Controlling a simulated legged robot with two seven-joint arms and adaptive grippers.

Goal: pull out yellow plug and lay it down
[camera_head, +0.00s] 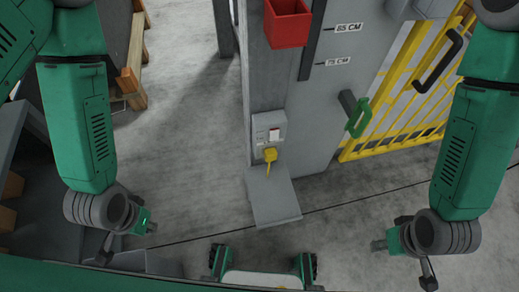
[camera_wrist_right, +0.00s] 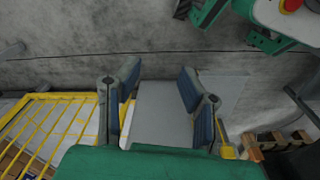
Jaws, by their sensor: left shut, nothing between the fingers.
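The yellow plug (camera_head: 270,155) sits in a grey socket box (camera_head: 268,130) on the grey post, with a short yellow tail hanging below it. A small yellow shape at the lower right of the right wrist view may be the plug, but I cannot tell. My left gripper (camera_head: 150,227) is shut and empty, low on the left and well apart from the plug. My right gripper (camera_head: 380,244) is low on the right, also apart from the plug. In the right wrist view its two blue-padded fingers (camera_wrist_right: 160,92) stand wide apart with nothing between them.
A grey plate (camera_head: 272,205) lies below the socket. A red bin (camera_head: 287,23) hangs above. A green handle (camera_head: 357,118) and a yellow barred gate (camera_head: 410,100) are to the right. Wooden pieces (camera_head: 132,85) stand at the left. Concrete floor is open between them.

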